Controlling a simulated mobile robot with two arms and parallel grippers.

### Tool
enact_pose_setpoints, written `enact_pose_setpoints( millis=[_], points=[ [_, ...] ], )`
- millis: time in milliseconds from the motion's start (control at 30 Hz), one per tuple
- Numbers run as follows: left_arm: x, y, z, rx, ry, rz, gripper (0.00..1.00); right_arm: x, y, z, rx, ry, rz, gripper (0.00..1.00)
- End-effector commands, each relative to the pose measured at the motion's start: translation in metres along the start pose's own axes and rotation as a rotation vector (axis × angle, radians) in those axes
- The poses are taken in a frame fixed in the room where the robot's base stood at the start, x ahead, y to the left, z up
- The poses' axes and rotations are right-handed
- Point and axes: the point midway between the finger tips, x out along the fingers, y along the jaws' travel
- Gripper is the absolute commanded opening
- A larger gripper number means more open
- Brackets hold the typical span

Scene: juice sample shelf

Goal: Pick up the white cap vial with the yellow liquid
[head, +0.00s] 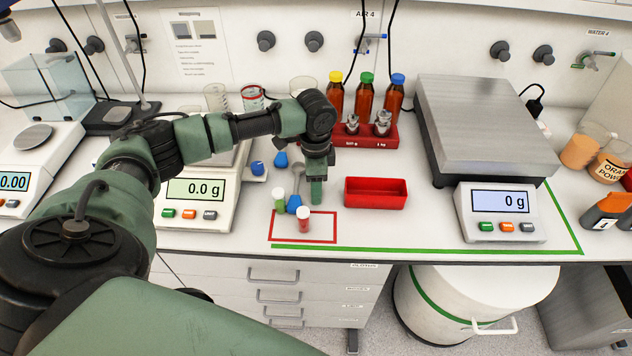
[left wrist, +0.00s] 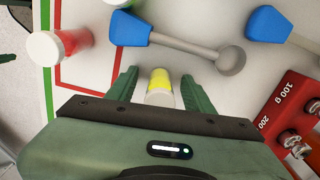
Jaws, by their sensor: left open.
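The white cap vial with the yellow liquid (left wrist: 159,82) shows in the left wrist view, between the two fingers of my left gripper (left wrist: 160,76). Its white cap is toward the palm. The fingers are open, with a gap on each side of the vial. In the head view my left gripper (head: 317,192) points down at the bench by the red outlined square, and I cannot make out the yellow vial there.
A green vial (head: 279,201) and a blue-handled spoon (head: 297,182) are close left of the gripper. Balances (head: 195,190) (head: 500,213) flank the area.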

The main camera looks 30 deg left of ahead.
Motion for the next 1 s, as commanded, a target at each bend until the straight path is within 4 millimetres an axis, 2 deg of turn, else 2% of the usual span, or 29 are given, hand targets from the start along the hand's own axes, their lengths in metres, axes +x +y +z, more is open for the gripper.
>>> enact_pose_setpoints(
  millis=[67,233,267,567,733,867,1000],
  points=[
    [0.000,0.000,0.000,0.000,0.000,0.000,0.49,0.000,-0.001,0.004,0.000,-0.005,-0.001,0.00],
    [0.000,0.000,0.000,0.000,0.000,0.000,0.02,0.000,-0.002,0.011,0.000,-0.016,-0.002,0.00],
    [0.000,0.000,0.000,0.000,0.000,0.000,0.00,0.000,-0.002,0.011,0.000,-0.017,-0.002,0.00],
    [-0.002,0.000,0.000,0.000,0.001,-0.001,0.00,0.000,-0.002,0.012,0.000,-0.019,-0.002,0.00],
    [-0.012,-0.001,0.000,-0.001,0.001,-0.002,0.00,0.002,-0.002,0.012,0.000,-0.018,-0.003,0.00],
    [-0.031,-0.001,-0.001,0.000,0.004,-0.004,0.00,0.006,-0.002,0.012,0.000,-0.018,-0.003,0.00],
    [-0.065,-0.001,-0.001,0.000,0.005,-0.005,0.00,0.013,-0.002,0.012,0.000,-0.016,-0.002,0.00]
  ],
)
